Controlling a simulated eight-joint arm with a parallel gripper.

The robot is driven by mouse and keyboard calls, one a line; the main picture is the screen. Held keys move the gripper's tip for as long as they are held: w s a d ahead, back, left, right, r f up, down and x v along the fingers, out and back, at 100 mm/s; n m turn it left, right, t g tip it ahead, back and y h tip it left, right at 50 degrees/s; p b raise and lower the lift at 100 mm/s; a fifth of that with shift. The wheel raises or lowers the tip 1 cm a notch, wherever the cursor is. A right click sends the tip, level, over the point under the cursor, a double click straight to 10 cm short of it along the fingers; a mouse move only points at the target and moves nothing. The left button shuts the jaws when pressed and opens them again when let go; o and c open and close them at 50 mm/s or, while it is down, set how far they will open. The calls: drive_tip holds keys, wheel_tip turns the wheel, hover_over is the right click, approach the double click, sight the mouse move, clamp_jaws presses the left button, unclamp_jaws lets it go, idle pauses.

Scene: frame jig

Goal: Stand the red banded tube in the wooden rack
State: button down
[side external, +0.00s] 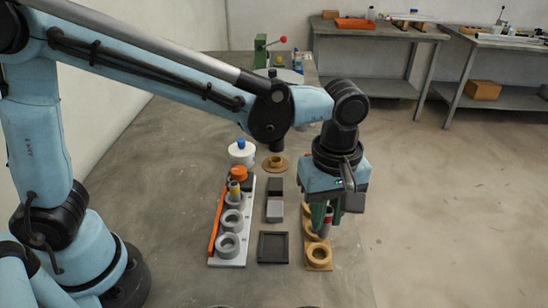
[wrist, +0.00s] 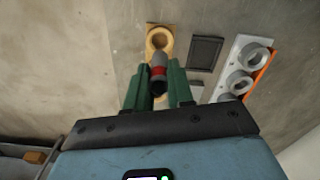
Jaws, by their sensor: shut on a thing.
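The red banded tube (wrist: 158,62) is grey with a red band. My gripper (wrist: 158,85) has its green fingers shut on it, and in the side external view the tube (side external: 326,224) looks roughly upright, with a slight tilt possible. The wooden rack (side external: 319,266) is a tan strip with ring holders below my gripper. Its front ring looks empty; the rings behind are partly hidden by my gripper and the tube. One ring of the wooden rack (wrist: 153,35) shows beyond the tube in the wrist view. I cannot tell whether the tube's lower end touches a ring.
A white rack (side external: 239,255) with grey rings stands to the left, holding a yellow-banded tube (side external: 235,190). An orange strip (side external: 217,222) runs along it. A dark square tray (side external: 273,247) and small blocks (side external: 275,208) lie between the racks. A white jar (side external: 242,154) stands behind.

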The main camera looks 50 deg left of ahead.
sight(323, 234)
drive_tip(key=shift+f, duration=2.4)
drive_tip(key=shift+f, duration=0.15)
drive_tip(key=shift+f, duration=1.05)
drive_tip(key=c, duration=0.8)
unclamp_jaws()
drive_tip(key=shift+o, duration=0.2)
drive_tip(key=shift+r, duration=0.2)
drive_tip(key=shift+r, duration=0.6)
